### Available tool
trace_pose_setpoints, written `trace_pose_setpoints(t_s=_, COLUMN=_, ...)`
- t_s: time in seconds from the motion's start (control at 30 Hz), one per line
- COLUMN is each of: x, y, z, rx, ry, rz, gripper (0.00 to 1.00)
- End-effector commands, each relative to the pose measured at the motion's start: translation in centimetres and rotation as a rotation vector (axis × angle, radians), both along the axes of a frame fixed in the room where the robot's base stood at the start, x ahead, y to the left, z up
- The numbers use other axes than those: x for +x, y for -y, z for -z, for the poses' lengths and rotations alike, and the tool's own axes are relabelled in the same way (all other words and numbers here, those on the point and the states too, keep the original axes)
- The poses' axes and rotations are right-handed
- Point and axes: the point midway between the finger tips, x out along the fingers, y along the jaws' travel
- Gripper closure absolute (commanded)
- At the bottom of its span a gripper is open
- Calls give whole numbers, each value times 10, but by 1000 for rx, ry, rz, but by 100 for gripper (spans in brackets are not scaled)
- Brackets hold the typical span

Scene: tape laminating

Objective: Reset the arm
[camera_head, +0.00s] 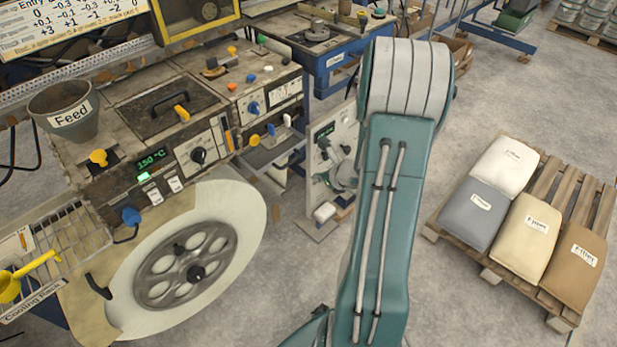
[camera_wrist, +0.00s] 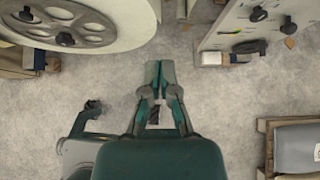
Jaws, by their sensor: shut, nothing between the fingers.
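My arm, teal with a grey ribbed joint, stands folded up in the middle of the head view and hides part of the floor and machine behind it. My gripper is not visible in the head view. In the wrist view my gripper (camera_wrist: 160,68) points away over bare concrete floor. Its two teal fingers are together at the tips, with nothing held. It is apart from the machine and the pallet.
The laminating machine (camera_head: 150,118) with its large white wheel (camera_head: 247,215) and Feed hopper (camera_head: 62,108) stands left. A cooling rack (camera_head: 70,243) is at far left. A wooden pallet (camera_head: 548,190) with several labelled sacks is on the right. The floor (camera_head: 470,105) between is clear.

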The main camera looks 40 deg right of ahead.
Motion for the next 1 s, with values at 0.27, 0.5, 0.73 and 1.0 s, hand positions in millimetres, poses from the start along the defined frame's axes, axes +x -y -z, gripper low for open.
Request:
trace_pose_setpoints(t_s=0.27, x=-8, y=-1, z=-7, rx=0, ry=-1, rz=0, gripper=100)
trace_pose_setpoints(t_s=0.5, x=4, y=-28, z=-34, rx=-85, ry=23, rz=-163, gripper=100)
trace_pose_setpoints(t_s=0.73, x=11, y=-126, z=-107, rx=-391, ry=93, rz=-707, gripper=100)
trace_pose_setpoints(t_s=1.0, x=-28, y=-220, z=-167, rx=-791, ry=167, rz=-1320, gripper=100)
